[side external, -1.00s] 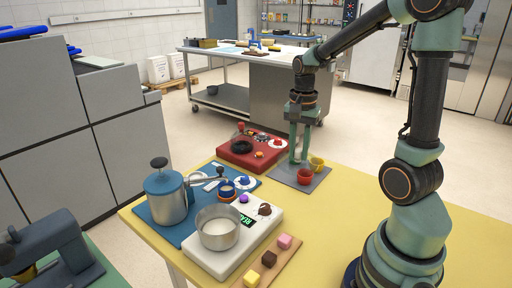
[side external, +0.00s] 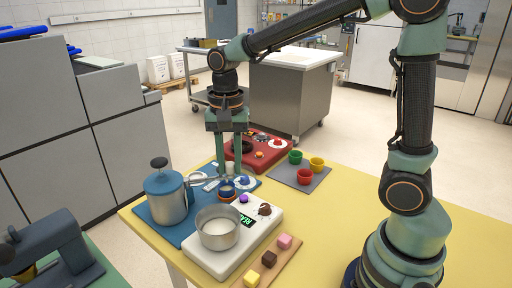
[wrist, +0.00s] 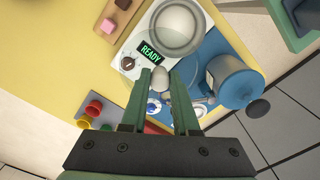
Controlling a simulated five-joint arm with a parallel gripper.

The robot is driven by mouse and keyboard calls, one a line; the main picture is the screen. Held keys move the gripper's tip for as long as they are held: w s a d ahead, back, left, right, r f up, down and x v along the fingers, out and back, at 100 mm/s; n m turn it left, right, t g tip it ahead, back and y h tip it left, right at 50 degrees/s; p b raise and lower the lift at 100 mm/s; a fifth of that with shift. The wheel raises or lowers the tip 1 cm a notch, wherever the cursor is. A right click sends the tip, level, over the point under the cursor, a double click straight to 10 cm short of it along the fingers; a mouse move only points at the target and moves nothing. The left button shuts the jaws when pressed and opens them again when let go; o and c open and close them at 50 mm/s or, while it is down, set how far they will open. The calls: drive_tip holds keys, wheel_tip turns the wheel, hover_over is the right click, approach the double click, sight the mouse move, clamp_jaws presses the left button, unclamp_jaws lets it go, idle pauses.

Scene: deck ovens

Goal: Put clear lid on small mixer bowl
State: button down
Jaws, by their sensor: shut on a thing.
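A silver metal bowl (side external: 218,230) with pale contents sits on the white scale (side external: 210,258) at the table's front; in the wrist view the bowl (wrist: 199,38) is at the top. I take it for the small mixer bowl. My gripper (side external: 232,172) points down over the blue mat, behind the bowl and above the table. No clear lid stands out elsewhere.
A blue canister (side external: 166,200) with a black knob stands left of the bowl on the blue mat (side external: 193,240). A red unit (side external: 262,157) is behind. Red, yellow and green cups stand on a grey mat (side external: 318,180). Coloured cubes lie on a wooden board (side external: 276,262) at right.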

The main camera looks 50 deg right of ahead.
sight(215, 191)
drive_tip(key=shift+n, duration=0.6)
drive_tip(key=a, duration=0.5)
drive_tip(key=shift+s+a+f, duration=0.15)
drive_tip(key=shift+f, duration=3.3)
drive_tip(key=shift+f, duration=0.15)
drive_tip(key=shift+c, duration=0.6)
unclamp_jaws()
drive_tip(key=shift+r, duration=3.5)
